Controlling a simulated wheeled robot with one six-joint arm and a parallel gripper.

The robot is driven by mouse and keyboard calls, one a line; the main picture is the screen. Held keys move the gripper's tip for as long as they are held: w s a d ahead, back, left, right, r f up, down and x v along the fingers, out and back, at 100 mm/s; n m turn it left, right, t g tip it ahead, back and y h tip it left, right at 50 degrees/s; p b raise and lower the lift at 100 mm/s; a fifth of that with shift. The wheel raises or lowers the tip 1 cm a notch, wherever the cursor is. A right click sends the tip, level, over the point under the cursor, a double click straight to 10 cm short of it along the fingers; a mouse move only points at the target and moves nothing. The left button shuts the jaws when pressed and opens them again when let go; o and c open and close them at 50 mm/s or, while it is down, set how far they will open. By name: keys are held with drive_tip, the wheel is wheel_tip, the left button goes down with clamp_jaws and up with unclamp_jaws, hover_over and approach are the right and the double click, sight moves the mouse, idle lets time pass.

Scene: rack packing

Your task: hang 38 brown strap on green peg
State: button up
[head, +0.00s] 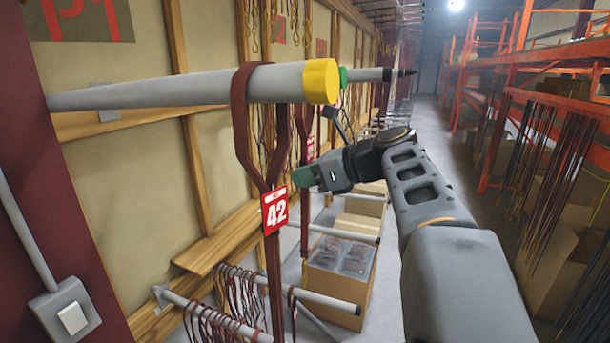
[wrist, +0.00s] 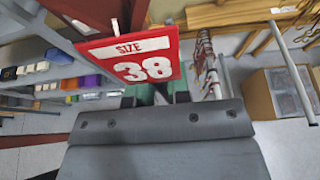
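The green peg end (head: 343,77) shows just behind the yellow-tipped peg, with a grey rod going on to the right. The size 38 tag (wrist: 140,58) is red and stands close before my gripper in the wrist view, with a bit of brown strap (wrist: 112,10) above it. In the head view a brown strap (head: 304,215) with a red tag (head: 310,149) hangs behind the yellow-tipped peg; its top is hidden. My gripper (head: 303,176) is at this strap, just below its tag. Green pads show (wrist: 148,94), but the tag hides whether they grip.
A thick grey peg with a yellow end (head: 320,81) stands in front, carrying a brown strap with a 42 tag (head: 275,210). Lower pegs (head: 330,302) hold thin straps. Boxes (head: 340,275) stand on the floor. Orange shelving (head: 520,80) lines the right; the aisle between is clear.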

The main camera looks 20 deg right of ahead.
drive_tip(key=o, duration=0.4)
drive_tip(key=shift+s, duration=0.1)
drive_tip(key=b+v, duration=0.1)
drive_tip(key=v, duration=1.2)
drive_tip(key=shift+s+d, duration=0.2)
